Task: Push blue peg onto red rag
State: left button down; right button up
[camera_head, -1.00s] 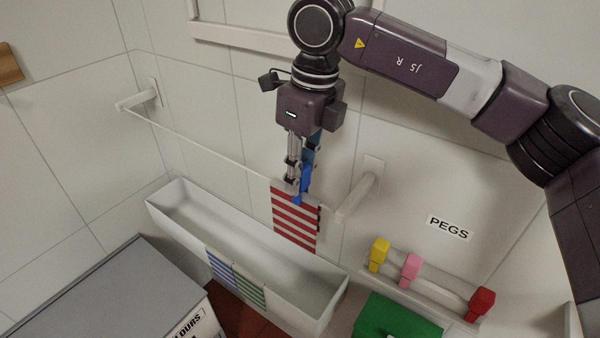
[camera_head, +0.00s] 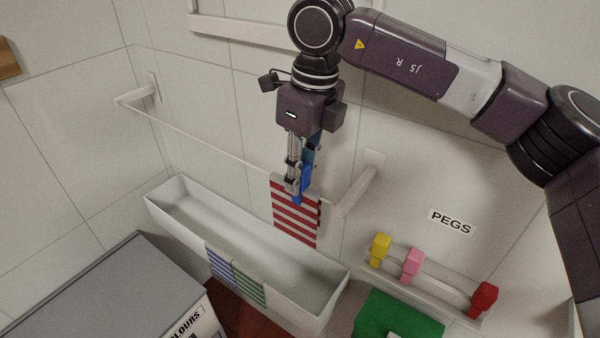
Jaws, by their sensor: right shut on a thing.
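A red-and-white striped rag (camera_head: 296,222) hangs from a thin line (camera_head: 205,158) strung between two wall brackets, near the right bracket. My right gripper (camera_head: 297,192) points down at the rag's top edge and is shut on the blue peg (camera_head: 306,178). The peg is upright and overlaps the top of the rag in the picture. The fingers partly hide the peg, so I cannot tell how far it sits over the line and cloth. My left gripper is not in view.
A white trough (camera_head: 300,282) stands below the line, with a blue and a green striped cloth (camera_head: 236,276) over its front rim. A rail at right holds yellow (camera_head: 380,249), pink (camera_head: 412,263) and red (camera_head: 484,298) pegs under a PEGS label. A green box (camera_head: 400,318) stands below.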

jog(key=shift+f, duration=0.15)
jog(key=o, duration=0.8)
